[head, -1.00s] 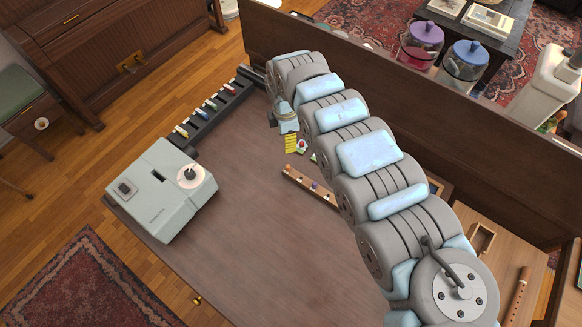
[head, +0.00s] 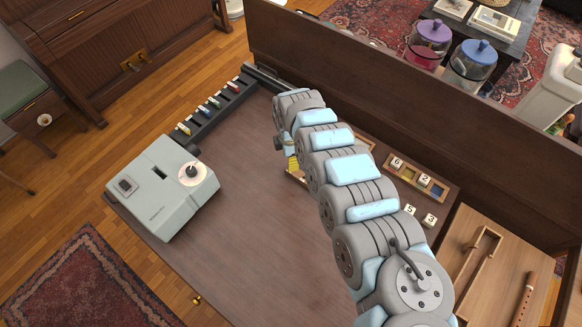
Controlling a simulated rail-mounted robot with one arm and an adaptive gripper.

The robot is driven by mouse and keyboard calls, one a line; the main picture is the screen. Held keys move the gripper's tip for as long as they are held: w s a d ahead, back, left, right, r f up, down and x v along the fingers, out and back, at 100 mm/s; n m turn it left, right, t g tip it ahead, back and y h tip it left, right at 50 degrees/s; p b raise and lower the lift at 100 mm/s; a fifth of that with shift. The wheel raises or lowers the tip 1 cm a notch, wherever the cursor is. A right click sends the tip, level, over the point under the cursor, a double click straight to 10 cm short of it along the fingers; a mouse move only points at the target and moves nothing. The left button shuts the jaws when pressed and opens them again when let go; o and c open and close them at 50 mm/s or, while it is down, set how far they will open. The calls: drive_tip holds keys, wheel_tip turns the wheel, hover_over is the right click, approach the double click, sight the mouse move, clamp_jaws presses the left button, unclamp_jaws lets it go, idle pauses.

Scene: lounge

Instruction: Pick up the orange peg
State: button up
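I cannot make out the orange peg. A wooden peg strip (head: 297,177) lies on the brown table, and only a small end of it shows beside my arm. My arm reaches across the table, and its far end hangs over that strip. A yellow ridged piece (head: 292,163) shows below the arm's end. I cannot tell whether it is part of my gripper or something else. The fingers of my gripper are hidden or too small to read.
A grey-green machine (head: 163,190) stands on the table (head: 250,240) at the left. A black rack (head: 215,108) with several coloured pieces lies behind it. A wooden tray with numbered tiles (head: 445,187) is right of my arm. A dark raised panel (head: 400,100) borders the back.

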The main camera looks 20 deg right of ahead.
drive_tip(key=shift+d+f+b, duration=0.1)
drive_tip(key=shift+f+b, duration=0.55)
drive_tip(key=shift+f, duration=1.95)
drive_tip(key=shift+d, duration=0.1)
clamp_jaws()
